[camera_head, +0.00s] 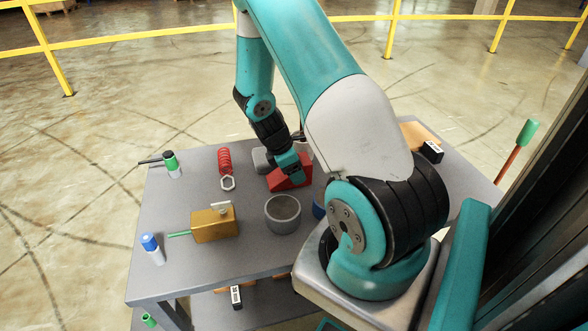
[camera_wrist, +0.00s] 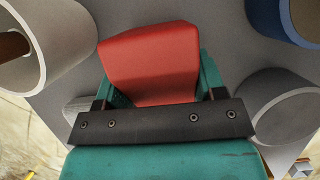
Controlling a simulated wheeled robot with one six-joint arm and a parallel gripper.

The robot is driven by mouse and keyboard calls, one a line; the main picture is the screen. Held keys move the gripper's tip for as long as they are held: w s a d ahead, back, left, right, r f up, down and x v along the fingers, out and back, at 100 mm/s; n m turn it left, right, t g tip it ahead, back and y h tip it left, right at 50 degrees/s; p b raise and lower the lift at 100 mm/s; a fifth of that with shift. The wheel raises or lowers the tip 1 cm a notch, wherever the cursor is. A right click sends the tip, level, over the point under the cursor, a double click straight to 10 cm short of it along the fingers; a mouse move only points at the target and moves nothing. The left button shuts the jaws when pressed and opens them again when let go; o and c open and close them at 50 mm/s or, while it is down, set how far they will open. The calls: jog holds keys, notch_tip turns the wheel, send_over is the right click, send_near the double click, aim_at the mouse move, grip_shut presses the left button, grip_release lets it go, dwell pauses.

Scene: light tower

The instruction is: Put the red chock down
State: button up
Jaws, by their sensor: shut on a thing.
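The red chock (camera_head: 290,172) is a wedge-shaped block over the grey table (camera_head: 185,257), near its far middle. My gripper (camera_head: 291,176) is shut on it from above. In the wrist view the red chock (camera_wrist: 150,62) sits between the two teal fingers of my gripper (camera_wrist: 155,92). I cannot tell whether the chock touches the table top.
A grey cup (camera_head: 283,214) stands in front of the chock, with a blue ring-shaped thing (camera_head: 319,210) beside it.

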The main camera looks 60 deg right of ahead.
jog(key=shift+f, duration=0.1)
jog(key=o, duration=0.8)
jog(key=shift+f, duration=0.1)
jog(key=shift+c, duration=0.2)
jog(key=o, duration=0.4)
jog(key=shift+o, duration=0.2)
